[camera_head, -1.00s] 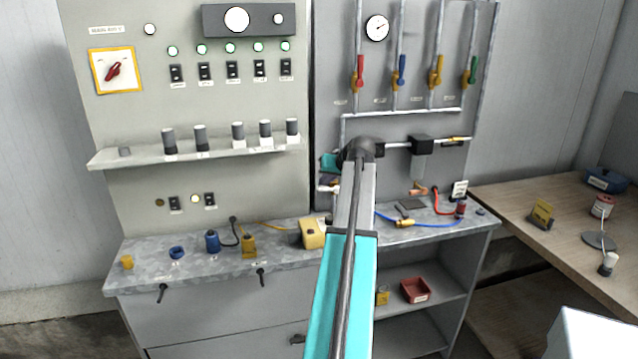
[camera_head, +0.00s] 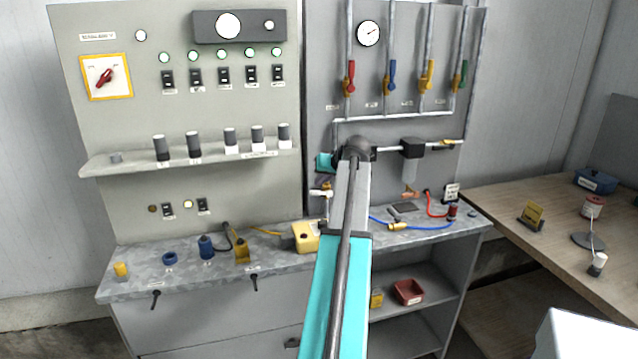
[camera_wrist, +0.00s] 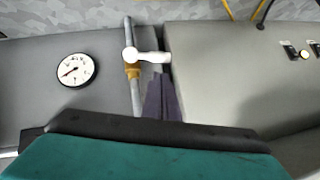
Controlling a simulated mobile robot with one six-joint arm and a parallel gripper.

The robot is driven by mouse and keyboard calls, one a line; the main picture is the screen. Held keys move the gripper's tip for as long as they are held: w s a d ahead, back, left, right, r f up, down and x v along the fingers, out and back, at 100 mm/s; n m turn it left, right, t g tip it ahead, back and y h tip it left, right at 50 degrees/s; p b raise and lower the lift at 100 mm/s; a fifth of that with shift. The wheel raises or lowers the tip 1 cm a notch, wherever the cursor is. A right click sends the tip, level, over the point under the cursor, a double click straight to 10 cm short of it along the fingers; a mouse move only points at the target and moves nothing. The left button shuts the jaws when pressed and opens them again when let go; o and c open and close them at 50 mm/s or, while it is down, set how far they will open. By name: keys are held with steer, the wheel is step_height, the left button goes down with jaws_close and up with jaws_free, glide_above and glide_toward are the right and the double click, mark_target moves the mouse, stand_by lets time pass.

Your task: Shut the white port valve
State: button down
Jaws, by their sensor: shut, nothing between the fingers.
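The white port valve shows in the wrist view as a white lever handle (camera_wrist: 150,57) on a brass body (camera_wrist: 132,70), set on a grey pipe. The handle lies crosswise to the pipe and points right in that view. My gripper (camera_wrist: 161,76) is shut and empty, its dark fingertips just below the handle's free end. I cannot tell whether they touch it.
A round gauge (camera_wrist: 76,69) sits left of the pipe in the wrist view. In the head view, red, blue, yellow and green valve levers (camera_head: 392,72) line the upper panel. A yellow block (camera_head: 305,238) stands on the workbench (camera_head: 200,275) below. A wooden table (camera_head: 510,195) is at right.

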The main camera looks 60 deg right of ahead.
steer(key=shift+r, duration=0.1)
steer(key=w+d+r+v, duration=0.1)
steer(key=r+v, duration=0.1)
steer(key=v, duration=1)
steer(key=shift+r, duration=0.25)
steer(key=shift+r, duration=0.1)
stand_by(0.4)
